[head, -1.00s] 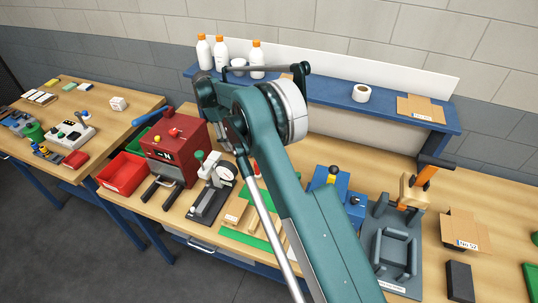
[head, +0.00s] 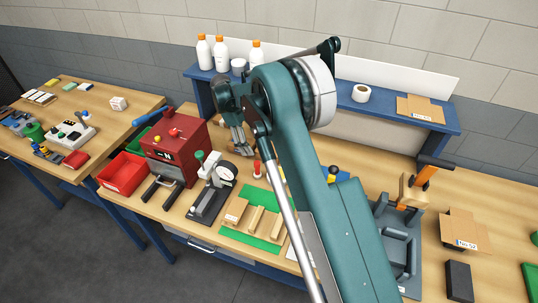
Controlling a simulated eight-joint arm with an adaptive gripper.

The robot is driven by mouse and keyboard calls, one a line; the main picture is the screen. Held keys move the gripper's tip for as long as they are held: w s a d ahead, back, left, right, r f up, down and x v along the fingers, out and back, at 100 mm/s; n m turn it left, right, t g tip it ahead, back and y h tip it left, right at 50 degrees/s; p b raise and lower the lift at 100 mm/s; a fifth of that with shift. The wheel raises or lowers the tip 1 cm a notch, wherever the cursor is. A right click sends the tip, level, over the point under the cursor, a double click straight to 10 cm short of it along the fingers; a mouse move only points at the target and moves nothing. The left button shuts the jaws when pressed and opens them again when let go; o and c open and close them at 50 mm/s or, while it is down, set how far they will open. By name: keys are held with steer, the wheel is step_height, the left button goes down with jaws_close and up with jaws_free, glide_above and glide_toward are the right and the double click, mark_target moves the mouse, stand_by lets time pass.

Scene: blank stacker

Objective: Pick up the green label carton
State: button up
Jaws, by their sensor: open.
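Two cardboard cartons show in the head view. One open carton (head: 459,230) stands on the bench at the right, with a white and blue label low on its front. A flatter carton (head: 420,108) lies on the blue shelf at the back right, its small label too blurred to read. I cannot make out a green label on either. My gripper (head: 241,148) is open and points down above the bench, left of centre, behind the dial gauge stand. It is far from both cartons. My arm hides part of the bench middle.
A red machine (head: 175,150) and red bin (head: 122,174) stand left of my gripper. The dial gauge stand (head: 213,190) and a green mat (head: 250,240) with wooden blocks lie in front. A grey fixture (head: 398,245), orange clamp (head: 424,177) and dark block (head: 459,281) are at the right.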

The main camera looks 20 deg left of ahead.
mark_target(263, 146)
steer(key=shift+d, duration=0.15)
steer(key=d, duration=0.5)
steer(key=shift+d, duration=0.25)
steer(key=shift+d+f, duration=0.15)
steer(key=shift+f, duration=0.45)
steer(key=shift+c, duration=0.3)
steer(key=c, duration=0.8)
